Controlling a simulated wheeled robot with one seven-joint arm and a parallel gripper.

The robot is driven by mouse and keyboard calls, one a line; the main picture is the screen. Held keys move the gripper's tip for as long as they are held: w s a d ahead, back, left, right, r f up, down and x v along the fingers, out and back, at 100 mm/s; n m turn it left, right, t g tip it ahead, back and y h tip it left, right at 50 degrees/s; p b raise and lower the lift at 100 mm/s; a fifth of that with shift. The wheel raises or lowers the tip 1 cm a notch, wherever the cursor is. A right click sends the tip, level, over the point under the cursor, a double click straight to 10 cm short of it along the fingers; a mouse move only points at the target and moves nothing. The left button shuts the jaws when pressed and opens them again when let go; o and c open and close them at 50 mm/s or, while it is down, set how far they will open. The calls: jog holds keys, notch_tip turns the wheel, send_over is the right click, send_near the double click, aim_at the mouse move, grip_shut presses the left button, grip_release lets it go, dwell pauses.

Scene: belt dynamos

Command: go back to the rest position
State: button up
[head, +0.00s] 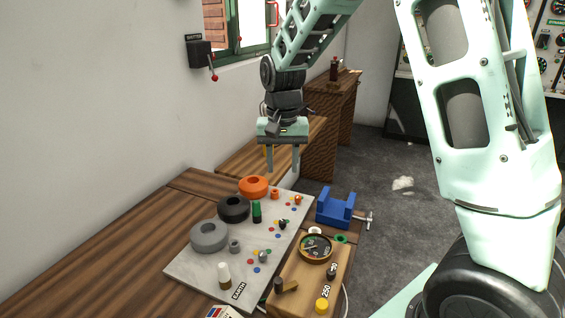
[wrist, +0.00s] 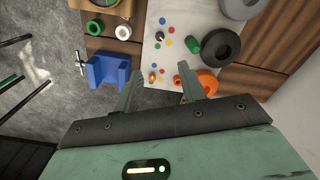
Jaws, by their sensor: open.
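My gripper (head: 283,158) hangs above the far end of the workbench, its two fingers pointing down, apart and empty. In the wrist view my gripper (wrist: 163,88) shows its fingers spread, with the pale board (wrist: 160,15) beneath them. The orange ring (head: 253,187) lies on the board below and left of the fingers in the head view. The blue vise (head: 335,207) stands to the right of the fingers, apart from them; it also shows in the wrist view (wrist: 108,69).
The board also holds a black ring (head: 234,208), a grey ring (head: 209,236), a green cylinder (head: 257,212) and small coloured dots. A wooden tray (head: 285,300) with a round dish (head: 316,248) sits at the front right. A lever box (head: 199,53) is on the wall. Floor right of the bench is open.

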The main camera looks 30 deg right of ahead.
dwell(0.4)
jog(key=s+a+r+n+y, duration=0.1)
jog(key=s+a+n, duration=0.6)
jog(key=s+a, duration=0.7)
jog(key=s+a+n, duration=0.2)
jog(key=s+n, duration=0.1)
jog(key=s, duration=0.3)
jog(key=s+a+f+n, duration=0.1)
jog(key=s+a+n, duration=0.2)
jog(key=s, duration=0.4)
jog(key=shift+s+a+n, duration=0.25)
jog(key=shift+a+n, duration=0.05)
jog(key=shift+n, duration=0.3)
jog(key=shift+f, duration=0.1)
